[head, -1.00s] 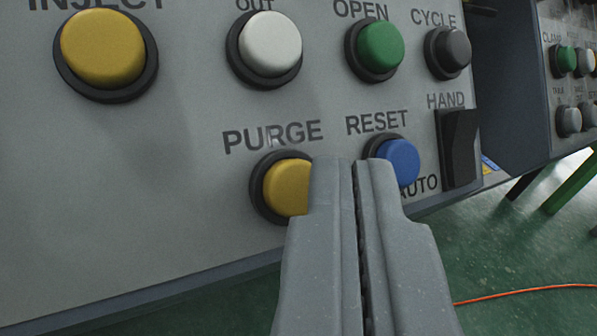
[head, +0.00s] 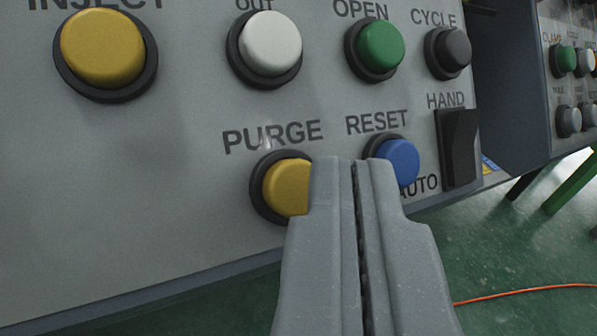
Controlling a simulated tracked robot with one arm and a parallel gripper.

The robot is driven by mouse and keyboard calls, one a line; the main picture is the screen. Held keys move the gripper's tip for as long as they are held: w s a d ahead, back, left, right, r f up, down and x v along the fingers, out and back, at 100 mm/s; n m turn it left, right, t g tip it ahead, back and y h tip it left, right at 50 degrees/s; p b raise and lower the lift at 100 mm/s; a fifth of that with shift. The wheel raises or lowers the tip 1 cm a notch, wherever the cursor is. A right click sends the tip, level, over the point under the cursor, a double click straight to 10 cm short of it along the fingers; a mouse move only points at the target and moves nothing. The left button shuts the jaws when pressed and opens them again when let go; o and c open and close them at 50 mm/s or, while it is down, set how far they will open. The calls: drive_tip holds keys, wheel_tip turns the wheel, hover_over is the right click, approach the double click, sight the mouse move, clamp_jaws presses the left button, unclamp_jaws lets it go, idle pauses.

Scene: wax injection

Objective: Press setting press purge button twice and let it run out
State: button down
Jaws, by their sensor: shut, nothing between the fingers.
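The yellow purge button (head: 285,187) sits in a black ring on the grey control panel (head: 170,190), under the printed word PURGE. My gripper (head: 354,162) is shut and empty. Its tips appear in front of the panel, between the purge button and the blue reset button (head: 401,162). They cover the right part of the purge button and the left edge of the reset button. I cannot tell whether the tips touch the panel or a button.
A black hand/auto switch (head: 459,148) is at right. An orange cable (head: 530,290) lies on the green floor.

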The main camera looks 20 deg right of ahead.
drive_tip(key=shift+f, duration=0.1)
drive_tip(key=shift+w+f, duration=0.15)
drive_tip(key=shift+w, duration=0.15)
drive_tip(key=shift+w+a+f, duration=0.15)
drive_tip(key=shift+w+f, duration=0.05)
drive_tip(key=shift+w, duration=0.1)
idle(1.0)
drive_tip(key=shift+s, duration=0.1)
drive_tip(key=shift+s+r, duration=0.5)
drive_tip(key=shift+r, duration=0.05)
drive_tip(key=shift+s, duration=0.1)
drive_tip(key=s+r+p, duration=0.1)
drive_tip(key=s+d+r, duration=0.1)
drive_tip(key=s+r, duration=0.1)
drive_tip(key=shift+s+d+p, duration=0.15)
drive_tip(key=shift+s+p, duration=0.15)
drive_tip(key=shift+p, duration=0.1)
idle(0.4)
drive_tip(key=shift+r, duration=0.15)
